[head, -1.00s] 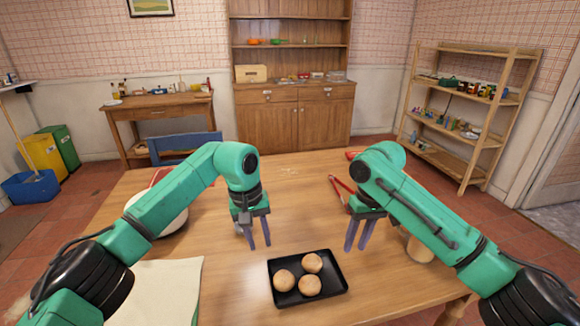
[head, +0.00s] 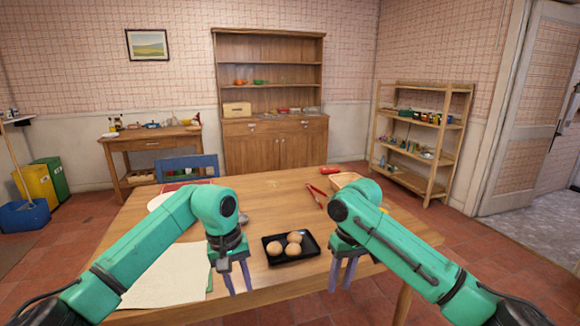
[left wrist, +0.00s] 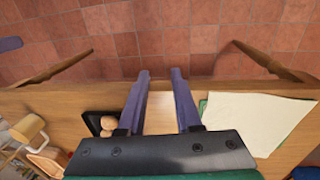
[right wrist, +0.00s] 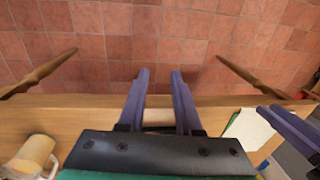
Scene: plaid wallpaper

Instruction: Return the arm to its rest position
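My left gripper (head: 238,280) is open and empty in the head view, in front of the table's near edge. Its spread fingers (left wrist: 160,75) in the left wrist view have nothing between them. My right gripper (head: 342,274) is also open and empty, pointing down near the same edge. Its parted fingers (right wrist: 159,75) show in the right wrist view. Both arms are bent in a similar, roughly mirrored pose. The black tray (head: 312,243) with three round buns (head: 294,237) sits on the table between the grippers, apart from both.
The wooden table (head: 265,200) fills the middle. A pale cloth (head: 165,275) lies at its left, and red-handled tongs (head: 316,195) lie toward the back. A mug-like jug (right wrist: 30,158) stands on the table in the right wrist view. Tiled floor (left wrist: 220,25) lies open beyond the table edge.

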